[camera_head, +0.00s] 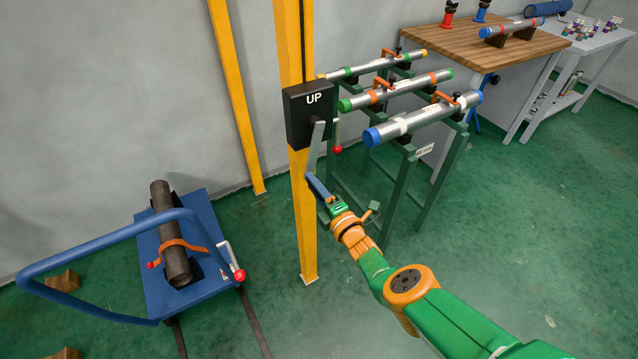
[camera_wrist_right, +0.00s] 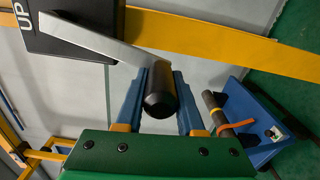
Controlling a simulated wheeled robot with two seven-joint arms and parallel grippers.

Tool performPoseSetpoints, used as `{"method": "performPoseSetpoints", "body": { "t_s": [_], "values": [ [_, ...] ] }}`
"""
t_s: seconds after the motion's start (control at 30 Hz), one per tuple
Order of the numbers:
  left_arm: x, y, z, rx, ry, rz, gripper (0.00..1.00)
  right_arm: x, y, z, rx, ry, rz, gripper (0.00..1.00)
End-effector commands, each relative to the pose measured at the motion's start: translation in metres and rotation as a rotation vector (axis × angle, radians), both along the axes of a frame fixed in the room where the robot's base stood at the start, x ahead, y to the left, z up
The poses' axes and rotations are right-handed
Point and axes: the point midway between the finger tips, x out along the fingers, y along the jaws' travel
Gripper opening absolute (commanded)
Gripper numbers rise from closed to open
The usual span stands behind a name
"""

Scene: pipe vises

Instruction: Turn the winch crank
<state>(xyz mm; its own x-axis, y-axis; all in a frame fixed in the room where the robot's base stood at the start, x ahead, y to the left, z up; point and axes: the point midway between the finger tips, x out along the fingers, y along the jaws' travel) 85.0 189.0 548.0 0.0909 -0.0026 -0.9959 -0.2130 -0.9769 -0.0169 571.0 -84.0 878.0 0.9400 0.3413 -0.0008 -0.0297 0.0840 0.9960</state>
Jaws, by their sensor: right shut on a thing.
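The winch box (camera_head: 309,115) is black, marked "UP", and mounted on a yellow post (camera_head: 304,225). Its flat grey crank arm (camera_head: 316,145) hangs down from the front of the box, slightly tilted. In the right wrist view the crank arm (camera_wrist_right: 95,38) runs from the box (camera_wrist_right: 72,30) to a black cylindrical crank handle (camera_wrist_right: 160,92). My right gripper (camera_head: 314,181) is at the lower end of the crank. In the right wrist view its blue fingers (camera_wrist_right: 158,88) are shut on the handle, one on each side. My left gripper is not in view.
A green rack (camera_head: 405,165) with several capped pipes stands right behind the post. A blue cart (camera_head: 180,245) with a dark pipe (camera_head: 175,232) strapped on it stands at left. A wooden workbench (camera_head: 480,45) is at the back right. Green floor is clear at right.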

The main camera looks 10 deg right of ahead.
Motion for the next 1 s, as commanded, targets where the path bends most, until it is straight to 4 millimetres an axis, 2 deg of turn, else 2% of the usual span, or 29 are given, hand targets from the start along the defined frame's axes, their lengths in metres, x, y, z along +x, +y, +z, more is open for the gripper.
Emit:
{"method": "performPoseSetpoints", "body": {
  "t_s": [0.6,0.63,0.7,0.73,1.0],
  "values": [
    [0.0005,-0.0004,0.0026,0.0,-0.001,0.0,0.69,-0.0004,0.0039,0.0041,0.037,0.007,0.002,0.0],
    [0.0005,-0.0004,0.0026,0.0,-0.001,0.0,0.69,-0.0004,0.0039,0.0041,0.037,0.007,0.002,0.42],
    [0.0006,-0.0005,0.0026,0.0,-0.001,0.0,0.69,-0.0004,0.0038,0.0041,0.037,0.007,0.002,0.61],
    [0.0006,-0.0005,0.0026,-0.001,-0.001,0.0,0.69,-0.0004,0.0037,0.0039,0.037,0.007,0.001,0.67],
    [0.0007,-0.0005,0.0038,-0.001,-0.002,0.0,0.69,-0.0014,0.0032,0.0035,0.036,0.01,0.0,0.67]
  ]
}}
